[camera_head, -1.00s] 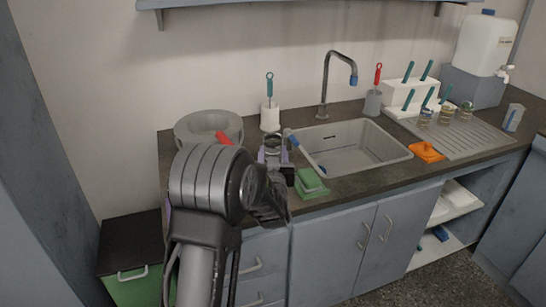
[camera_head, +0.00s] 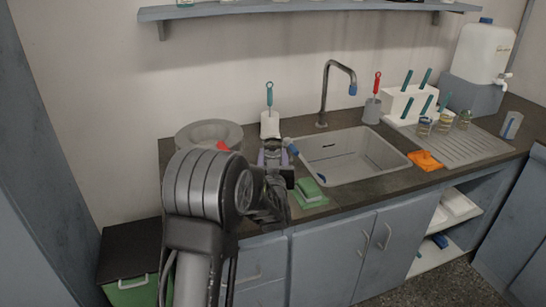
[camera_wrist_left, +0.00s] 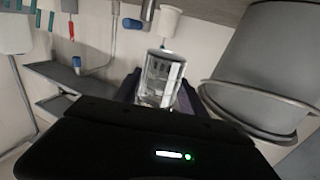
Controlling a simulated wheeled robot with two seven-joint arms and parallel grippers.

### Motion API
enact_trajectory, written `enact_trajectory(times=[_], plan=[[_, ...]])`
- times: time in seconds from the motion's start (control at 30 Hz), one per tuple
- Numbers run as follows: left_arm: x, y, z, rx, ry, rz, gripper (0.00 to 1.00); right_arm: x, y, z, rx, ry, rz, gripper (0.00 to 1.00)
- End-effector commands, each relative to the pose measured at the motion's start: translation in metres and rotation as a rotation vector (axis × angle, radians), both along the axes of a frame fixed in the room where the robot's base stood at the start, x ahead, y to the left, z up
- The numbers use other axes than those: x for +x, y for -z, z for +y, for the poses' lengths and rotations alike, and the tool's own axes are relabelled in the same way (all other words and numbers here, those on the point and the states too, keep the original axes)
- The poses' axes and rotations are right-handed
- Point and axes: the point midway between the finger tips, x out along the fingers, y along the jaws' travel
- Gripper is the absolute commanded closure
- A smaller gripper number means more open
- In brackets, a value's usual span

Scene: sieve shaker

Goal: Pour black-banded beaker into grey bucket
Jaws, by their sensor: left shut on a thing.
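My left gripper (camera_head: 274,158) is shut on a clear glass beaker (camera_wrist_left: 160,80), which shows between the fingers in the left wrist view. The wrist picture is upside down, so the hand is rolled over. I cannot make out the black band or any contents, or tell exactly how far the beaker is tilted. In the head view the beaker is mostly lost among the dark fingers. The grey bucket (camera_head: 208,133) stands on the counter to the left of the gripper, partly behind my arm. It shows large at the right of the left wrist view (camera_wrist_left: 262,60), apart from the beaker. My right gripper is out of view.
A white holder with a teal-handled brush (camera_head: 270,124) stands behind the gripper. The sink (camera_head: 350,155) and green sponges (camera_head: 310,190) lie to its right. A red item (camera_head: 222,146) shows by the bucket. Several glasses stand on the drainer (camera_head: 470,145); a shelf (camera_head: 300,12) hangs above.

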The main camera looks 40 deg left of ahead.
Motion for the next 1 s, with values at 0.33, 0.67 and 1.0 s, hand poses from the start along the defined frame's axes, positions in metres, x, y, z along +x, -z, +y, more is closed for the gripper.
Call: enact_trajectory(times=[0.33, 0.67, 1.0], plan=[[0.0, -0.008, 0.0, 0.0, -0.001, -0.004, 0.99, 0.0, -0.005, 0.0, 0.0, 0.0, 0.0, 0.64], [0.001, -0.071, 0.001, 0.0, -0.003, -0.005, 0.99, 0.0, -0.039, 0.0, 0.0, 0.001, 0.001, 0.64], [0.0, -0.128, -0.003, 0.0, 0.005, -0.002, 0.99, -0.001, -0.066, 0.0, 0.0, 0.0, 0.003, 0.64]])
